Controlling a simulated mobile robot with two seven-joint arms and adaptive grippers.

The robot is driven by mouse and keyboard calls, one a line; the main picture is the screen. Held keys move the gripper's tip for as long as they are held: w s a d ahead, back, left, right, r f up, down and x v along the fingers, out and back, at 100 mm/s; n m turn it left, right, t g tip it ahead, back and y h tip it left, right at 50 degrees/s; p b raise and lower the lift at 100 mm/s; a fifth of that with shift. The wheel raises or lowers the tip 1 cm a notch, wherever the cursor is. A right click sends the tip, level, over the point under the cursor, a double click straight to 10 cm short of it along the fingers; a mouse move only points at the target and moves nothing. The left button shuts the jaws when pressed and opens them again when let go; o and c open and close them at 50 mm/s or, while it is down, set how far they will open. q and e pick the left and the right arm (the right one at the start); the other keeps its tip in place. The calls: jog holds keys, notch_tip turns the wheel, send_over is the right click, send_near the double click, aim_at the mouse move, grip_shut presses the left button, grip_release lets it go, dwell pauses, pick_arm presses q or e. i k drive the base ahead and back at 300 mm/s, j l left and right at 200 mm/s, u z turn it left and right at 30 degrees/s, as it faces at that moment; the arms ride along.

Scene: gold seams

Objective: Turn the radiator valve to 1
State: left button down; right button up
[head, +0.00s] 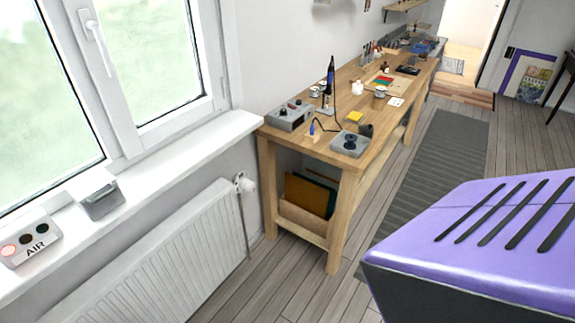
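The white radiator valve (248,185) is at the upper right end of the white radiator (170,250), below the window sill. A thin pipe runs down from it to the floor. The valve is small in the picture, and I cannot read any number or its setting. Neither of my grippers is in the head view, so nothing is near the valve.
A long wooden workbench (348,205) with tools stands right of the valve, its near leg close by. The sill above (150,165) holds a white AIR box (35,240) and a grey box (100,195). Bare floor (285,285) lies in front of the radiator.

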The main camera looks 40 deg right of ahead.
aim_at(249, 186)
jog(key=z, duration=1)
jog(key=l+u, duration=0.1)
jog(key=u, duration=0.2)
jog(key=l+u, duration=0.15)
jog(key=u, duration=0.2)
jog(key=i+l+u, duration=0.2)
jog(key=l+u, duration=0.2)
jog(key=l, duration=0.25)
jog(key=l+u, duration=0.2)
jog(key=i+l+u, duration=0.1)
jog(key=l, duration=0.5)
jog(key=l+u, duration=0.1)
jog(key=l, duration=1.45)
jog(key=i+l, duration=0.15)
jog(key=l, duration=0.8)
jog(key=u, duration=0.05)
